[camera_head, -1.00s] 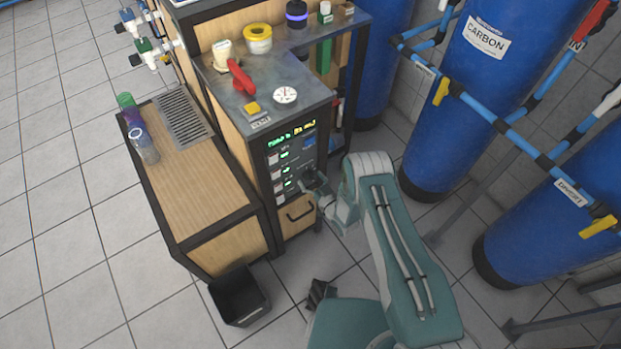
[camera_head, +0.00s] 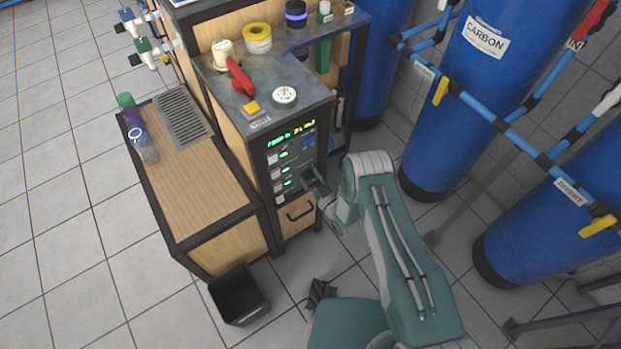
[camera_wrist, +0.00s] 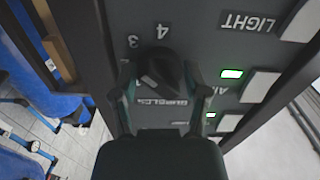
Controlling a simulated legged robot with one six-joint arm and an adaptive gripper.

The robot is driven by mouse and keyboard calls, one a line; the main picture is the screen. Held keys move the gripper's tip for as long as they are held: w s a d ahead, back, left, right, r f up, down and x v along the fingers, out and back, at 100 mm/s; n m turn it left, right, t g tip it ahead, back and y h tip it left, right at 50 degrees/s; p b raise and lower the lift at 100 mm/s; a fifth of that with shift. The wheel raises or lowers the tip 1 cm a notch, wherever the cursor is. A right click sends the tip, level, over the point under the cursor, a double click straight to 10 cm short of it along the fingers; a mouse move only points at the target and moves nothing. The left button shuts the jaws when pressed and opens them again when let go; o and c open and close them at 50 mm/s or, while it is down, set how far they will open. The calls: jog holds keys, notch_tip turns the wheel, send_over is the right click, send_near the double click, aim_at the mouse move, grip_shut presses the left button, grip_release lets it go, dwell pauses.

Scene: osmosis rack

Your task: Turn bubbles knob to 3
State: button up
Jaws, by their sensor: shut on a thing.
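The bubbles knob (camera_wrist: 158,66) is a dark round knob on the dark control panel (camera_head: 293,165), upside down in the wrist view. The word BUBBLES shows beside it, partly covered. Which digit the knob points to is not clear. In the head view my gripper (camera_head: 316,183) is at the lower right of the panel front, and it hides the knob there.
Light-coloured switches, one marked LIGHT (camera_wrist: 298,20), and green lamps sit beside the knob. A drawer handle (camera_head: 298,214) is below the panel. Blue tanks (camera_head: 462,110) and pipes stand at the right. A black bin (camera_head: 238,295) stands on the floor.

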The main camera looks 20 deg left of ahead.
jog(key=shift+w+a+r, duration=0.1)
jog(key=o, duration=1.2)
jog(key=shift+c, duration=0.2)
jog(key=v, duration=1.2)
